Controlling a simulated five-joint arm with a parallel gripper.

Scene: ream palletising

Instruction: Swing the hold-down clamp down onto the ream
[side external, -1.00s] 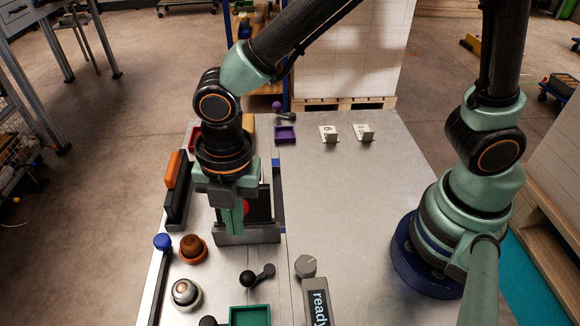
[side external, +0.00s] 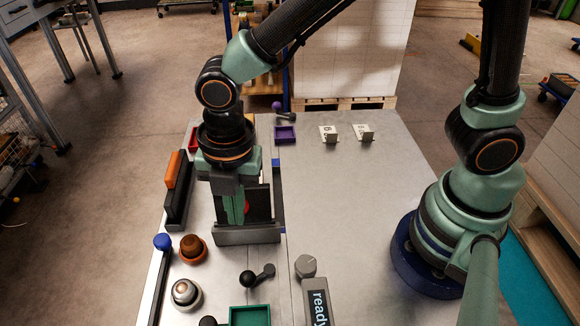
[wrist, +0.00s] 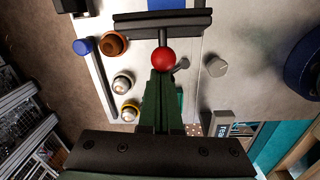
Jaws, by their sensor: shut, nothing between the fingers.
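A red ball knob (wrist: 163,58) sits on a short dark stem joined to a dark crossbar (wrist: 164,22); it looks like the clamp's handle. In the side view the red knob (side external: 246,207) shows partly behind my gripper, in front of a dark upright plate (side external: 260,203). My gripper (side external: 231,215) points down beside the knob, its green fingers shut and empty. In the wrist view the closed fingertips (wrist: 160,76) lie right by the knob; I cannot tell whether they touch. I cannot make out the ream clearly.
A grey holder wall (side external: 247,236) stands below the gripper. A blue-knobbed bar (side external: 162,241), brown knob (side external: 193,246), silver button (side external: 185,292), black lever (side external: 250,278) and green tray (side external: 250,316) lie nearer. The table's right half is mostly clear.

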